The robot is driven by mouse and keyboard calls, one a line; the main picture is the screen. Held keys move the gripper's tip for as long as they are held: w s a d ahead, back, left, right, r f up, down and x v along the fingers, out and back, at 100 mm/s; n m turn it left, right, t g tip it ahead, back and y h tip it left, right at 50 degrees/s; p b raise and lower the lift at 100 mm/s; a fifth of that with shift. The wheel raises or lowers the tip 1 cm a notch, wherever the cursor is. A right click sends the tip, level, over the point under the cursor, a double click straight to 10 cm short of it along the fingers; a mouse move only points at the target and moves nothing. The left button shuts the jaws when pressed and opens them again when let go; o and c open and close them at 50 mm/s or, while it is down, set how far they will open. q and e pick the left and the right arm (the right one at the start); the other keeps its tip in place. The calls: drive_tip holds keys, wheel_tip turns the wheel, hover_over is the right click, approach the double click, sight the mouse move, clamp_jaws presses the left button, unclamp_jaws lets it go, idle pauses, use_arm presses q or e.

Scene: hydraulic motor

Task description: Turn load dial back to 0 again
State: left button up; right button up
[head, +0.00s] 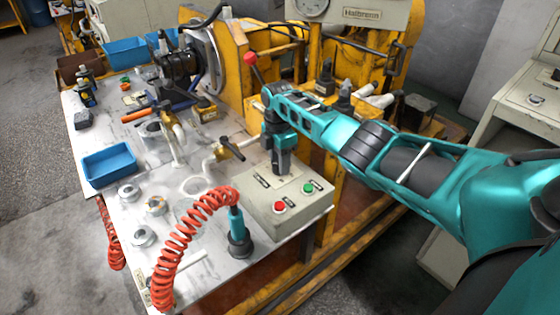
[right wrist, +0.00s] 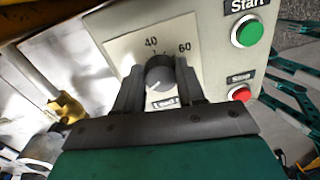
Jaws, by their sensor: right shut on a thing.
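The load dial (right wrist: 160,70) is a dark round knob on the grey control box (head: 318,206). In the right wrist view the numbers 40 and 60 show above it, and a small light mark shows low on its face; I cannot read its setting surely. My right gripper (right wrist: 161,80) is shut on the dial, with a finger on either side. In the head view my right gripper (head: 283,172) points down onto the top of the box and hides the dial. My left gripper is not in view.
On the box are a green Start button (right wrist: 247,33) and a red Stop button (right wrist: 240,93), close to the dial. A red coiled hose (head: 180,235) stands left of the box. A brass valve with a black handle (head: 231,148) is near my gripper.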

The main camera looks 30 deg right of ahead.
drive_tip(key=shift+n, duration=0.4)
drive_tip(key=o, duration=1.1)
drive_tip(key=shift+c, duration=0.2)
wheel_tip(320, 180, up, 13)
drive_tip(key=p, duration=0.1)
drive_tip(key=shift+w+p, duration=0.35)
drive_tip(key=shift+p, duration=0.05)
